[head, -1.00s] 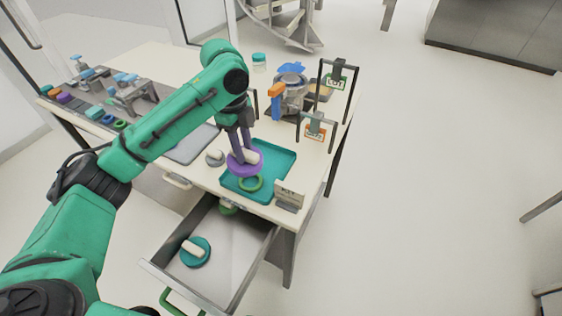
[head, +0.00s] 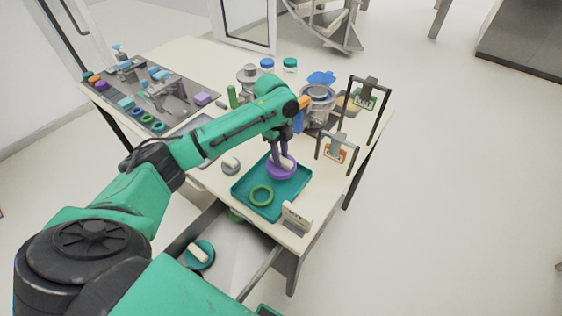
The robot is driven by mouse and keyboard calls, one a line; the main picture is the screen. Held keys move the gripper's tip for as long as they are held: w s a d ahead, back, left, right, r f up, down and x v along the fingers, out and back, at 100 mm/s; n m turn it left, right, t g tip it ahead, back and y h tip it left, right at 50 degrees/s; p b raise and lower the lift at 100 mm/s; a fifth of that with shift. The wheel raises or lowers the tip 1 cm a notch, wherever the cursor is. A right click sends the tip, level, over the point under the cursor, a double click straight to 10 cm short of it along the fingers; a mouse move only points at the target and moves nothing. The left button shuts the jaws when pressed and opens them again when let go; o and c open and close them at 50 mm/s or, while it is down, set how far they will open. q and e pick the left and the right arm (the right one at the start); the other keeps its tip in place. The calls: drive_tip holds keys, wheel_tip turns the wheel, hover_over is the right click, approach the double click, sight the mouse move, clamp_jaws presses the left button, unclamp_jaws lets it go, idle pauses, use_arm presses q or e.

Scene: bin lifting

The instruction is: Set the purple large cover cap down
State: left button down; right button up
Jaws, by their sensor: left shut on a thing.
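The purple large cover cap (head: 281,171) is a round purple disc with a pale handle bar on top. My left gripper (head: 284,160) is shut on that handle from above. The cap is at the upper part of the teal tray (head: 243,193); I cannot tell if it touches the tray floor. A green ring (head: 261,196) lies in the tray beside the cap, to its lower left. My right gripper is not in view.
An open drawer (head: 232,264) below the table holds a teal cap (head: 200,254). A small grey cap (head: 231,166) lies left of the tray. A small sign (head: 296,217) stands at the tray's near right corner. Sign frames (head: 336,152) and metal equipment (head: 318,100) stand behind.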

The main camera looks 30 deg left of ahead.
use_arm(q)
wheel_tip(320, 180, down, 3)
drive_tip(key=shift+s, duration=0.15)
drive_tip(key=shift+f, duration=0.2)
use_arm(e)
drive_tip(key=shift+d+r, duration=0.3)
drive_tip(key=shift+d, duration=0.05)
use_arm(q)
drive_tip(key=c, duration=0.6)
unclamp_jaws()
drive_tip(key=r, duration=0.4)
drive_tip(key=a+r+b, duration=0.1)
drive_tip(key=r, duration=0.7)
drive_tip(key=shift+w+a+b, duration=0.15)
drive_tip(key=shift+w+b, duration=0.05)
drive_tip(key=shift+b, duration=0.1)
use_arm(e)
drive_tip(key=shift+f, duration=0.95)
